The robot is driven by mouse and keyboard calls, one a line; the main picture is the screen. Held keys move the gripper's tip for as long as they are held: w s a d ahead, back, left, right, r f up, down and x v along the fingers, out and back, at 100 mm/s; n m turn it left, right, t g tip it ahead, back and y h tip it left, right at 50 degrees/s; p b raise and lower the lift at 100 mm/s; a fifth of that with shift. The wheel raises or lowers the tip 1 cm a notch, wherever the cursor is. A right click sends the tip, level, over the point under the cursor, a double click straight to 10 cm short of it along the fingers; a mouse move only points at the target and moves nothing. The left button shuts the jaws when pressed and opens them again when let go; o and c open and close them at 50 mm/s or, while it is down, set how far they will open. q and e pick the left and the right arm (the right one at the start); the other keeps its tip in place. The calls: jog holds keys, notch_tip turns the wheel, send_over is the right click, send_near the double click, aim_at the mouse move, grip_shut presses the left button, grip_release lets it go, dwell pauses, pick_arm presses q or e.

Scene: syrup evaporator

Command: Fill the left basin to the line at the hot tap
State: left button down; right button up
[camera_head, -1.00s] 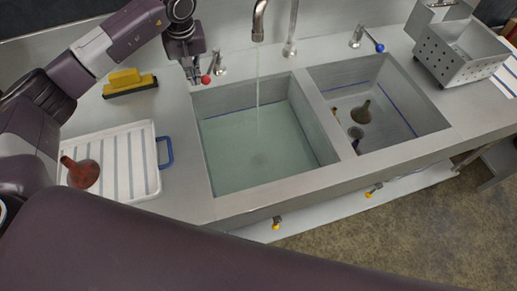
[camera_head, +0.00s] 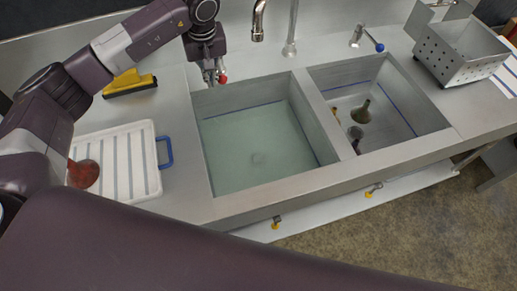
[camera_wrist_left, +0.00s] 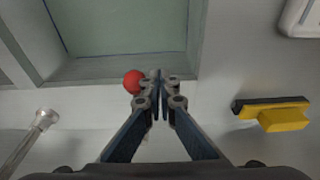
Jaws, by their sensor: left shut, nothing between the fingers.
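The left basin (camera_head: 312,122) holds pale green water (camera_head: 255,150). The water's edge lies close below or at the blue line on its walls; I cannot tell exactly. The spout (camera_head: 258,22) above it shows no stream. The hot tap's red knob (camera_head: 222,79) is at the basin's back left. My left gripper (camera_head: 213,80) is shut and empty, just left of the knob. In the left wrist view, the red knob (camera_wrist_left: 133,82) sits beside the shut fingertips (camera_wrist_left: 160,76); whether they touch is unclear. My right gripper is out of view.
A perforated metal box (camera_head: 455,65) is at right. A yellow brush (camera_head: 130,82) and a white tray (camera_head: 126,165) with a red funnel (camera_head: 83,174) lie at left.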

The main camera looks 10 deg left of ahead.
pick_arm(q)
notch_tip(320, 180, up, 9)
jog(key=a+p, duration=0.1)
jog(key=p, duration=0.3)
jog(key=shift+s+p, duration=0.35)
jog(key=shift+s, duration=0.1)
dwell(0.4)
dwell(0.4)
